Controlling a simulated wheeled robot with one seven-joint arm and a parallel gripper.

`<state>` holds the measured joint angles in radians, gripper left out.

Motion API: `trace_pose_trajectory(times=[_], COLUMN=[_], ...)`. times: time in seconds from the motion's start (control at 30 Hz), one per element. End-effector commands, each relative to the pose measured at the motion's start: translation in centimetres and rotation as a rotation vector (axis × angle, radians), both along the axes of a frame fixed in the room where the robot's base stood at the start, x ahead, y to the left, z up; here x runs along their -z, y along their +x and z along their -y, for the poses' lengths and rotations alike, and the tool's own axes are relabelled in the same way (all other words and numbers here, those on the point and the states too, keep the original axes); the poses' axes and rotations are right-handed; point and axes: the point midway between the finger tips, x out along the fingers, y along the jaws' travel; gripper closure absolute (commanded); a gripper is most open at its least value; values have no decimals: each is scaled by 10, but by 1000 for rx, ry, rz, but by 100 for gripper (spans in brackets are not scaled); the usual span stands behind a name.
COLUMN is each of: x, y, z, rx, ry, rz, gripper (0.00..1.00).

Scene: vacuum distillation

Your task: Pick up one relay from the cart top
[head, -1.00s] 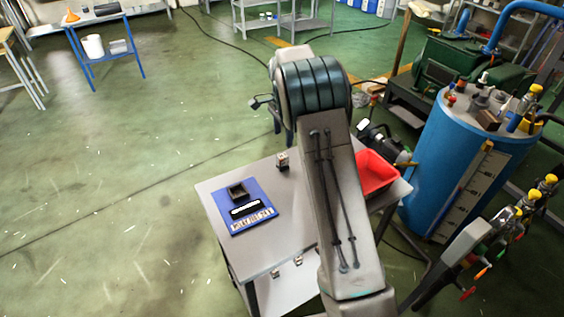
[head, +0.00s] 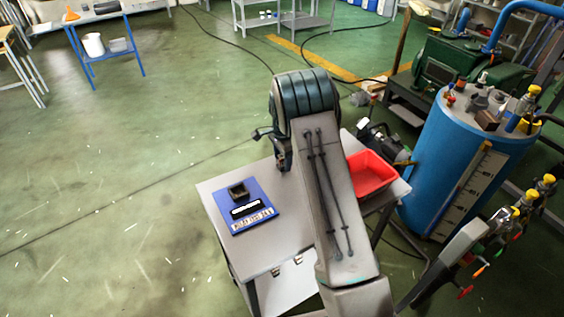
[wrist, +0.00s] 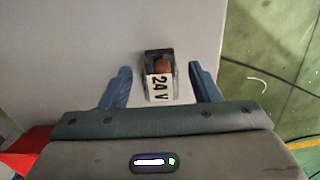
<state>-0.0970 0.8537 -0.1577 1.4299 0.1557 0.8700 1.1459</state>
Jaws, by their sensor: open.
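The relay (wrist: 159,68) is a small block with a dark, clear-sided body, a copper-brown part inside and a white "24 V" label. It stands on the grey cart top (head: 220,196). In the wrist view it lies between the two blue fingers of my gripper (wrist: 160,73), with a gap on each side. My gripper is open and empty. In the head view my gripper (head: 284,163) hangs over the back of the cart top, and the relay is hidden behind it. How far the fingertips are above the cart top is hard to tell.
A blue mat (head: 262,195) with a black box (head: 238,191) and a labelled strip lies left on the cart. A red bin (head: 370,173) sits at the cart's right. A blue tank (head: 450,150) stands farther right. The floor left of the cart is clear.

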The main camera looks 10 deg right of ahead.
Motion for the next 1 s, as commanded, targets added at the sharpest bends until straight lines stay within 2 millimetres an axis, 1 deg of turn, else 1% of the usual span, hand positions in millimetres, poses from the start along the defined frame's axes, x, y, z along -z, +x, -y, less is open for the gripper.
trace_pose_trajectory(times=[0.03,0.07,0.1,0.17,0.2,0.23,0.5,0.63,0.77,0.87,0.9,1.0], x=[0,0,0,0,0,0,-1,-6,-20,-38,-44,-56], y=[0,0,0,0,0,0,0,1,1,1,1,5], z=[0,0,0,0,0,0,0,0,0,0,4,29], rx=[0,0,0,0,0,0,0,0,-1,-1,2,6], ry=[0,0,0,0,0,0,0,-1,-1,0,-1,-1], rz=[0,0,0,0,0,0,0,1,4,6,4,4], gripper=[44,52,63,80,91,93,93,93,93,93,93,93])
